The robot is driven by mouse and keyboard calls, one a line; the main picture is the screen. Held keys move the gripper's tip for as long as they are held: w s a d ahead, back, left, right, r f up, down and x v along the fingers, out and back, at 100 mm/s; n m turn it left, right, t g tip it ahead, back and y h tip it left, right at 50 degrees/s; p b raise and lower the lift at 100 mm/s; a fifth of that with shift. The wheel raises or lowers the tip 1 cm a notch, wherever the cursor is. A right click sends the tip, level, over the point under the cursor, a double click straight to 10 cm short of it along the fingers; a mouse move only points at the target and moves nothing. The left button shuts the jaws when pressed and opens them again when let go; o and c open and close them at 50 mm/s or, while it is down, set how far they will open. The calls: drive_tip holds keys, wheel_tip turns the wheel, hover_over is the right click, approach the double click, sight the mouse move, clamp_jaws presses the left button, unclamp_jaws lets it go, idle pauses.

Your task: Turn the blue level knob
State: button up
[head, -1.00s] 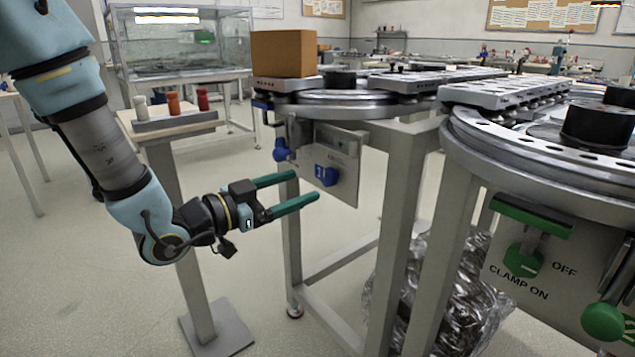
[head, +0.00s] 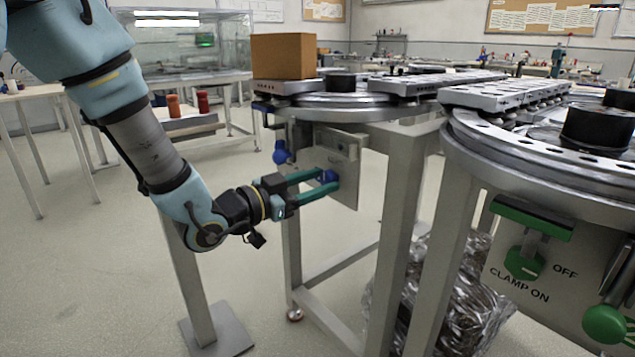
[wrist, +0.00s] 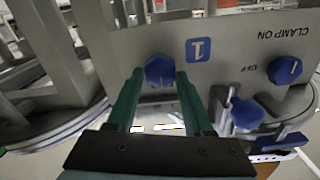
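The blue level knob (head: 328,175) is on the grey panel (head: 348,185) under the left ring track. In the wrist view the knob (wrist: 159,69) is faceted and sits left of a blue label with a "1" (wrist: 199,50). My gripper (head: 326,181) has its two green fingers on either side of the knob. In the wrist view the fingertips (wrist: 160,76) flank the knob with narrow gaps, so the gripper looks open around it. The fingers partly cover the knob in the head view.
A second blue knob (wrist: 285,70) by the CLAMP ON/OFF lettering and a blue ball handle (wrist: 246,113) are on the same panel. Table legs (head: 391,240) stand right of my gripper. A cardboard box (head: 283,55) sits on the track above. Green controls (head: 524,262) are at right.

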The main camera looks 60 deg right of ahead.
clamp_jaws()
drive_tip(key=shift+n, duration=0.3)
drive_tip(key=n+p, duration=0.3)
drive_tip(key=shift+w+r+n, duration=0.1)
drive_tip(key=shift+w+n, duration=0.05)
drive_tip(key=shift+n, duration=0.15)
drive_tip(key=n+p, duration=0.3)
drive_tip(key=n, duration=0.2)
drive_tip(key=shift+p, duration=0.3)
drive_tip(key=n+p, duration=0.2)
drive_tip(key=n, duration=0.2)
drive_tip(key=shift+w+n+p, duration=0.1)
drive_tip(key=shift+n+p, duration=0.2)
drive_tip(key=shift+n, duration=0.1)
drive_tip(key=shift+f+n+p, duration=0.15)
drive_tip(key=shift+n+p, duration=0.25)
drive_tip(key=shift+n, duration=0.5)
drive_tip(key=shift+f+n+p, duration=0.15)
drive_tip(key=shift+n+p, duration=0.2)
drive_tip(key=shift+n, duration=0.55)
